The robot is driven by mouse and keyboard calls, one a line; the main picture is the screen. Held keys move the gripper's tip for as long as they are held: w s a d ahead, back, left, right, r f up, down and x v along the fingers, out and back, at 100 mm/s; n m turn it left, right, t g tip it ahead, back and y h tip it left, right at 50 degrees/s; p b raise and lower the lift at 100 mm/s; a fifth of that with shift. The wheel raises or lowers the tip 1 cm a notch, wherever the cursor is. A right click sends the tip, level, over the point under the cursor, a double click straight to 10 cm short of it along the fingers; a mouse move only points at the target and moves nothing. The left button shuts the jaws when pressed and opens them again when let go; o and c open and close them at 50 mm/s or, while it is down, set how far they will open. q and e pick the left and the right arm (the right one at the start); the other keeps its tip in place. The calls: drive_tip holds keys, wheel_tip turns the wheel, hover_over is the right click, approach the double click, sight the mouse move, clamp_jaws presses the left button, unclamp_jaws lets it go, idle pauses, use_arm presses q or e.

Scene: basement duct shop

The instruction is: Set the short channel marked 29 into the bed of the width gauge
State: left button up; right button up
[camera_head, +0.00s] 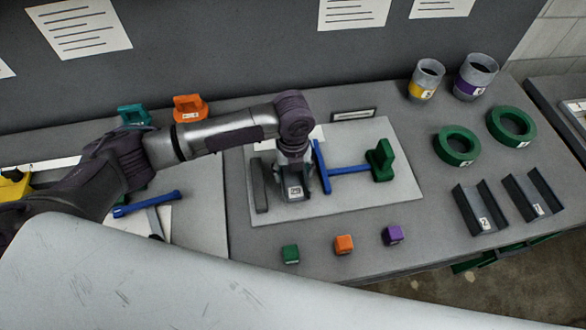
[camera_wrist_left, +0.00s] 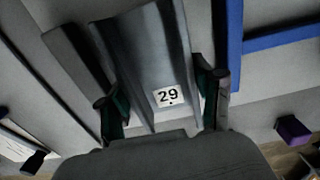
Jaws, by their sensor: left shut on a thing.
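The short channel marked 29 (camera_head: 295,193) is grey, with a white label. It also shows in the left wrist view (camera_wrist_left: 150,60). My left gripper (camera_head: 293,178) is shut on it, with a finger on each side in the left wrist view (camera_wrist_left: 163,105). The width gauge is on a pale board (camera_head: 350,206): a grey bar (camera_head: 260,187) at left, a blue bar (camera_head: 321,166) at right, and a green block (camera_head: 380,160) on the blue stem. The channel is between the two bars. I cannot tell whether it touches the bed. My right gripper is not in view.
Two dark channels (camera_head: 481,210), (camera_head: 533,196) and green rings (camera_head: 456,145), (camera_head: 511,126) are at right. Small green (camera_head: 290,254), orange (camera_head: 344,244) and purple (camera_head: 392,235) cubes line the front. Two cups (camera_head: 426,78), (camera_head: 475,77) stand at the back right.

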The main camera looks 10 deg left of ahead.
sight(293, 178)
use_arm(q)
drive_tip(key=shift+f, duration=0.55)
drive_tip(key=o, duration=1.3)
drive_tip(key=shift+r, duration=0.1)
wheel_tip(293, 178, up, 12)
